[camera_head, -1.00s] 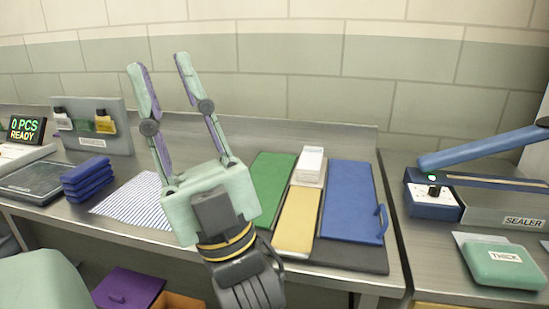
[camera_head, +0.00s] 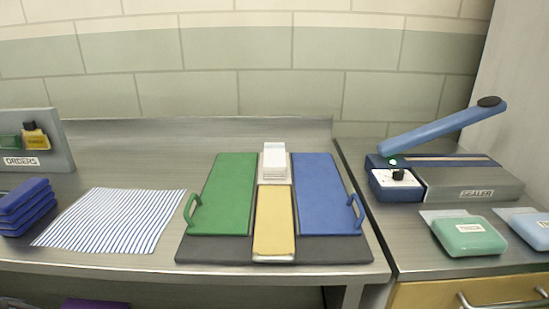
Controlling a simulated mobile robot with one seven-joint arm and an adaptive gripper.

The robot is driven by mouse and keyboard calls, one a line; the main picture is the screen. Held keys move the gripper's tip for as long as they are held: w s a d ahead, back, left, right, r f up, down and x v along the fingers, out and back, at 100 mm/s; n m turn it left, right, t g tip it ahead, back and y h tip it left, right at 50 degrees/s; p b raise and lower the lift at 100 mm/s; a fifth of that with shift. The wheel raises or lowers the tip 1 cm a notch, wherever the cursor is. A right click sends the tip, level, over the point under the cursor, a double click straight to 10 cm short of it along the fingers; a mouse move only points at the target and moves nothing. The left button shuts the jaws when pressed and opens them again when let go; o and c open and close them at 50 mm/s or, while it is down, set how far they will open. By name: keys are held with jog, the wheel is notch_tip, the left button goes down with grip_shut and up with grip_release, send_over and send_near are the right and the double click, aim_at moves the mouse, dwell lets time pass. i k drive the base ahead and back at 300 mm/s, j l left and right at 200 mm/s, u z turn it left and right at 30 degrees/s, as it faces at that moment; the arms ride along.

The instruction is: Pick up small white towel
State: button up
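My gripper is not in view now. No thing is plainly a small white towel. A small white stack (camera_head: 274,156) sits at the back of a dark tray (camera_head: 212,250), between a green panel (camera_head: 224,195) and a blue panel (camera_head: 325,195). I cannot tell whether it is cloth or paper. A yellow panel (camera_head: 274,222) lies in front of it, with white layers showing under its front edge. A white cloth or sheet with blue stripes (camera_head: 115,220) lies flat on the steel counter, left of the tray.
Dark blue folded items (camera_head: 27,207) are stacked at the left edge, below an ORDERS holder (camera_head: 35,142). A sealer (camera_head: 470,180) with a raised blue arm stands on the right counter. A green pack (camera_head: 469,235) and a light blue pack (camera_head: 530,228) lie before it.

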aim_at(273, 160)
jog(key=l+u, duration=0.1)
jog(key=u, duration=0.3)
jog(key=l+u, duration=0.1)
jog(key=u, duration=0.3)
jog(key=k+u, duration=0.1)
jog(key=u, duration=0.35)
jog(key=l+u, duration=0.15)
jog(key=u, duration=0.25)
jog(key=k+l, duration=0.4)
jog(key=i+l, duration=0.2)
jog(key=l, duration=0.15)
jog(key=i+l, duration=0.2)
jog(key=l, duration=0.15)
jog(key=i+l, duration=0.15)
jog(key=l, duration=0.2)
